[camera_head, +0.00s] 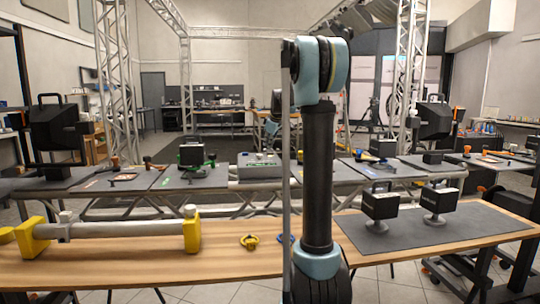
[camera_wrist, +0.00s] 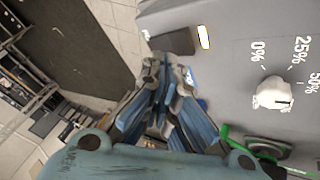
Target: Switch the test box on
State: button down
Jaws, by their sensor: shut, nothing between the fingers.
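The test box (camera_head: 258,165) is a grey box on the far row of dark-topped benches in the head view, left of my arm. In the wrist view its light grey panel (camera_wrist: 235,60) fills the upper right. A white knob (camera_wrist: 272,95) sits there beside printed 0%, 25% and 50% marks. A dark rectangular part (camera_wrist: 172,38), possibly the switch, lies near the panel's left edge, beside a bright white strip (camera_wrist: 205,37). My gripper (camera_wrist: 168,68) is shut and empty, its tips just below the dark part in the picture. Contact cannot be told.
In the head view, a wooden bench (camera_head: 130,267) holds a yellow-ended bar (camera_head: 120,230) and a yellow ring (camera_head: 249,241). Two black boxes stand on a grey mat (camera_head: 445,230).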

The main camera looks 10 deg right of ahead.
aim_at(268, 151)
jog(key=shift+r, duration=0.2)
jog(key=shift+w+r, duration=0.2)
jog(key=shift+r, duration=0.6)
jog(key=shift+w+r, duration=0.15)
jog(key=shift+r, duration=0.65)
jog(key=shift+w+r, duration=0.2)
jog(key=shift+r, duration=0.6)
